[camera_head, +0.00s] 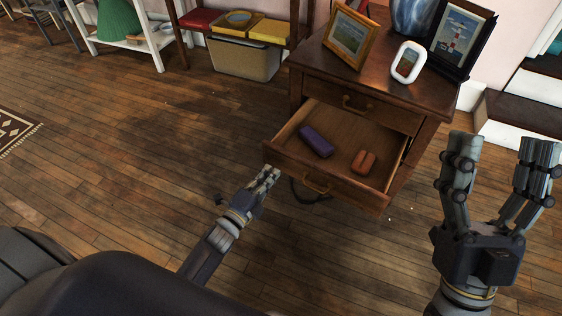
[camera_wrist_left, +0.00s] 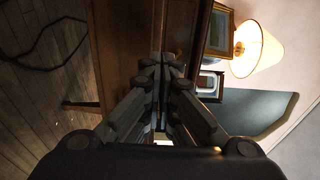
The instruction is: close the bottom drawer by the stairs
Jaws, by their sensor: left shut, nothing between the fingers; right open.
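The bottom drawer (camera_head: 285,162) of a dark wooden cabinet (camera_head: 437,90) is pulled out, with a purple case (camera_head: 316,141) and a small orange-red object (camera_head: 363,161) inside. Its brass handle (camera_head: 316,184) is on the front. My left gripper (camera_head: 272,174) is shut and empty, low at the left end of the drawer front; I cannot tell whether it touches. In the left wrist view, my shut fingers (camera_wrist_left: 165,62) point at brown wood. My right gripper (camera_head: 502,150) is open and empty, right of the drawer and nearer to me.
The upper drawer (camera_head: 365,103) is shut. Picture frames (camera_head: 350,36) and a blue vase (camera_head: 411,14) stand on top. White stair edges (camera_head: 505,138) are at the right. A dark cable (camera_head: 305,199) lies below the drawer.

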